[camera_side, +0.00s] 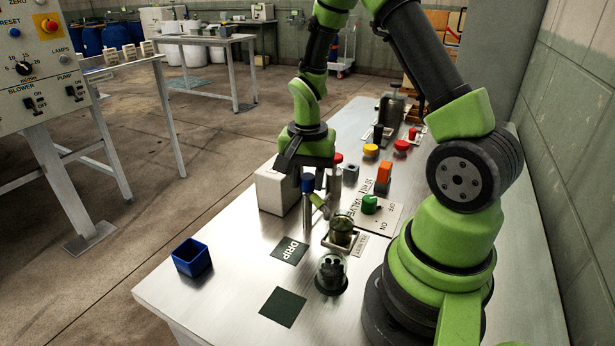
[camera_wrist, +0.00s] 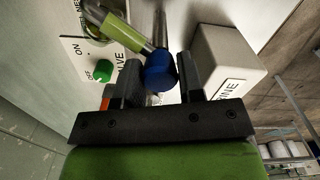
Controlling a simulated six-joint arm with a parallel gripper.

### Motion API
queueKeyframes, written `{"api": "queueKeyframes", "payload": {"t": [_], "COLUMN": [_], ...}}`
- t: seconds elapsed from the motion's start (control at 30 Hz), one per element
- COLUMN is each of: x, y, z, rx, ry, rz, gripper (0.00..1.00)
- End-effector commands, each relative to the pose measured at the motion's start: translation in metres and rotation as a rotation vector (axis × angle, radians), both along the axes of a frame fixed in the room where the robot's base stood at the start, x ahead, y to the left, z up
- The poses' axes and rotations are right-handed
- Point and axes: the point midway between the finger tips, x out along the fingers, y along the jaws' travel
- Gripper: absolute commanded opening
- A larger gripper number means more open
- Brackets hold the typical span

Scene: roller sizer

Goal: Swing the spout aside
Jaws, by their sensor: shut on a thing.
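The spout has a blue knob (camera_side: 308,184) on top of a metal post (camera_side: 307,215). Its green arm (camera_side: 320,203) reaches toward a glass vessel (camera_side: 341,231) on a labelled plate; the tip appears above or near the vessel's rim. In the wrist view the blue knob (camera_wrist: 160,72) sits between my finger pads and the green arm (camera_wrist: 122,30) runs to the upper left, toward the vessel. My gripper (camera_side: 308,178) points down and is shut on the blue knob; it also shows in the wrist view (camera_wrist: 160,80). The far finger is partly hidden in the side view.
A white box (camera_side: 275,188) stands close to the post. A green valve knob (camera_side: 370,204) sits beside the vessel. Nearby are a DRIP pad (camera_side: 290,250), a dark pad (camera_side: 283,307), a black holder (camera_side: 331,274) and a blue bin (camera_side: 192,257). The front left of the table is mostly clear.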

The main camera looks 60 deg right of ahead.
Motion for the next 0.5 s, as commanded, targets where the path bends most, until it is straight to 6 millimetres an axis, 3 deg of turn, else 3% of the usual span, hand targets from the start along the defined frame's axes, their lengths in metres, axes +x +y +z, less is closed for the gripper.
{"api": "queueKeyframes", "payload": {"t": [0.5], "x": [0.0001], "y": [0.0011], "z": [-0.0022], "rx": [0.002], "ry": [0.002], "rz": [-0.487], "gripper": [0.0]}}
